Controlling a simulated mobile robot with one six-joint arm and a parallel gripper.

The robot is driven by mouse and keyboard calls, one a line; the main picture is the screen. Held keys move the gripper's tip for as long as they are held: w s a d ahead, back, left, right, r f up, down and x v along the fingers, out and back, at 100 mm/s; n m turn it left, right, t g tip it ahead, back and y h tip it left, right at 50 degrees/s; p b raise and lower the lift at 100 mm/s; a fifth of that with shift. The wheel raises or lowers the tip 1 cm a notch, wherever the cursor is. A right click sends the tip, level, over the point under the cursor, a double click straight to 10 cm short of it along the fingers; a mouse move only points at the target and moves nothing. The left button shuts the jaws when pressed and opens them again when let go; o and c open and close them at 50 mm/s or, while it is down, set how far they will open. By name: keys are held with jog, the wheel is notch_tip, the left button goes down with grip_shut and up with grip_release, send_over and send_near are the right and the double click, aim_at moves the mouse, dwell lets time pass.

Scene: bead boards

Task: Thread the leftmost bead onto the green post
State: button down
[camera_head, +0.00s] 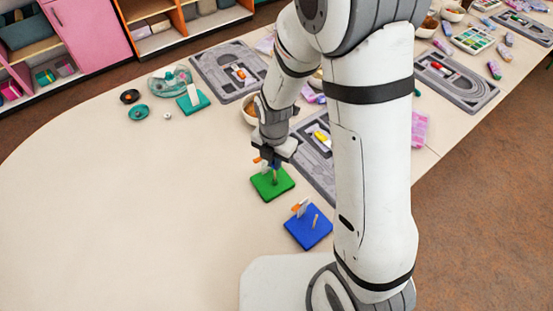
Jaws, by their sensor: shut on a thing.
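The green board (268,186) lies on the table below my gripper, with a short brownish post (275,177) standing on it. My gripper (272,161) points down just above this board, close over the post. It is shut on a small blue thing (274,166), mostly hidden by the fingers; I cannot tell its shape or whether it is around the post. On the far left lie a black ring-shaped piece (130,96), a teal one (138,112) and a tiny pale piece (167,115); I cannot tell which of these are beads.
A blue board (309,236) with a pale post and an orange-and-white marker lies nearer. A teal board (202,105) and a clear teal dish (165,82) stand farther back. Grey track trays (216,78) line the far side. The table's left front is clear.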

jog(key=shift+f, duration=0.15)
jog(key=shift+f+b, duration=1)
jog(key=shift+f, duration=0.05)
jog(key=c, duration=1.4)
grip_release()
jog(key=shift+r, duration=0.25)
notch_tip(320, 180, up, 7)
jog(key=shift+r, duration=0.2)
